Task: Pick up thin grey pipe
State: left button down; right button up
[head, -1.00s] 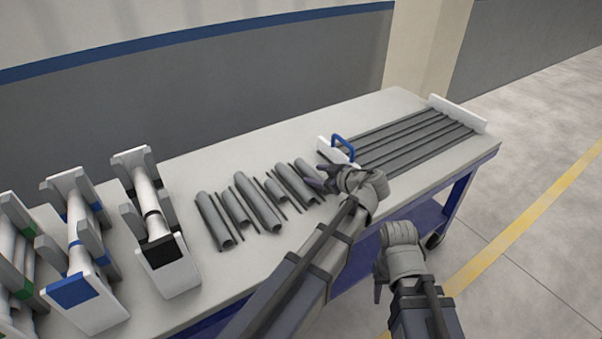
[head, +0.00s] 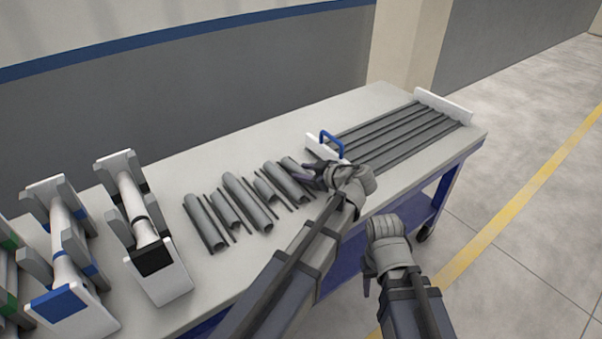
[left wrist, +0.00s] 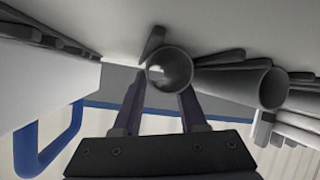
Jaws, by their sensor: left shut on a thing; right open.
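Grey pipes lie side by side on the table, wide hollow ones such as one wide pipe (head: 247,203) alternating with thin ones such as one thin pipe (head: 227,217). My left gripper (head: 308,178) is at the right end of this row. In the left wrist view its two fingers flank a round, hollow grey pipe (left wrist: 170,70) and are shut on it. A thin pipe (left wrist: 152,43) shows just behind and left of that pipe; whether it is touched is unclear. My right gripper (head: 368,284) hangs open and empty off the table's front edge.
A rack of long dark bars (head: 400,135) with a blue handle (head: 331,142) stands right of the pipes; the handle is close to my left gripper. White holders (head: 160,278) with rollers stand at the left. The table's front strip (head: 215,285) is clear.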

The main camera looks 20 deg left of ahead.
aim_at(304, 171)
pick_arm(q)
jog(key=shift+w+r, duration=0.1)
jog(key=shift+r, duration=0.05)
notch_tip(304, 171, up, 10)
jog(key=p, duration=1)
